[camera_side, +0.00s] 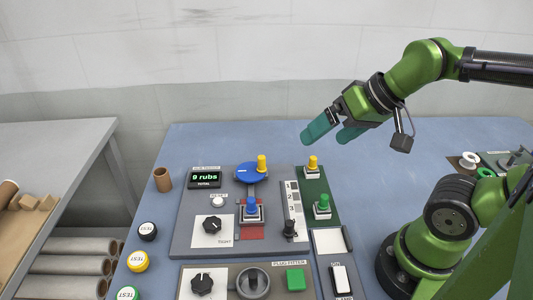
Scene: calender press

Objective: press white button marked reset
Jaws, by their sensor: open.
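The white reset button (218,203) sits on the left part of the grey panel (182,240), under a small label and below the display. It is small, and whether it is pressed cannot be told. My gripper (325,138) has two teal fingers, spread apart with nothing between them. It hangs in the air above the back of the blue table, up and to the right of the button and well clear of it.
A display (205,179) reads "9 rubs". A cardboard tube (163,179) stands left of the panel.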

